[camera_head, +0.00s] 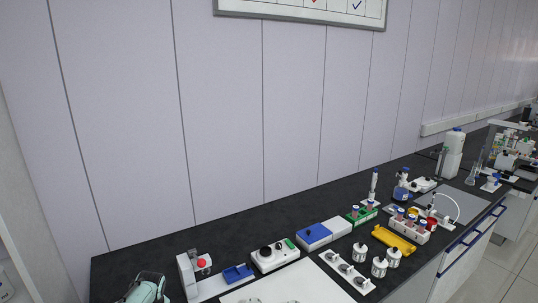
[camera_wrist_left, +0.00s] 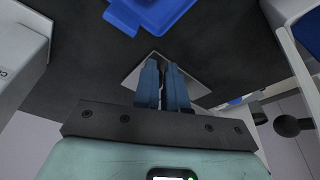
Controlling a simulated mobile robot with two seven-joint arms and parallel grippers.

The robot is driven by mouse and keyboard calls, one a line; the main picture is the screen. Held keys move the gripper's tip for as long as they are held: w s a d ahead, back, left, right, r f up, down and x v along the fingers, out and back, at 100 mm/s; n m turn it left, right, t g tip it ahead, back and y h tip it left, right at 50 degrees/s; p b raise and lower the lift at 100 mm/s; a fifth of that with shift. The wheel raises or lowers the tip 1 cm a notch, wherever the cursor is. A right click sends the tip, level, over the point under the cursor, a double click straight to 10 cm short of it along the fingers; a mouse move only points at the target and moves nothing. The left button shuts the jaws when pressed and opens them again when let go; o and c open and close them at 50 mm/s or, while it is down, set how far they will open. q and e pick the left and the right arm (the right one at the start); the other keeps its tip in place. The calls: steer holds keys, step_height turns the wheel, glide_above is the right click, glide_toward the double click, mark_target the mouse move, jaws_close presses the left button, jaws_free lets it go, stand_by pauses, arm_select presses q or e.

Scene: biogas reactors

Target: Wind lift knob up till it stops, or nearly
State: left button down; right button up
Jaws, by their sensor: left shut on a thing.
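My left gripper (camera_wrist_left: 163,68) is shut in the left wrist view, its two blue fingers close together with a narrow gap. The small thing between the fingertips is hidden by them; I take it for the lift knob, but its shape and height cannot be made out. A pale square plate (camera_wrist_left: 131,77) shows behind the fingertips. In the head view my teal left gripper body (camera_head: 147,288) is at the bottom edge, left of a white upright device with a red knob (camera_head: 201,263); its fingers cannot be made out there. My right gripper is not in view.
A blue tray (camera_head: 238,273) sits right of the upright device and also shows in the left wrist view (camera_wrist_left: 150,10). A white box with black knobs (camera_head: 274,256) and a blue-topped box (camera_head: 314,235) stand farther right. A black ball knob (camera_wrist_left: 290,125) is right of my fingers.

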arm_select(q)
steer(key=shift+s+a+f+g+b, duration=0.25)
steer(key=shift+s+f+g+b, duration=0.05)
steer(key=shift+s+f, duration=0.4)
steer(key=shift+r, duration=0.5)
steer(key=r, duration=0.2)
steer(key=r+p, duration=0.1)
steer(key=r, duration=0.1)
steer(key=r+p, duration=0.1)
steer(key=shift+w+d+r, duration=0.2)
steer(key=shift+w+r, duration=0.15)
steer(key=shift+r, duration=0.05)
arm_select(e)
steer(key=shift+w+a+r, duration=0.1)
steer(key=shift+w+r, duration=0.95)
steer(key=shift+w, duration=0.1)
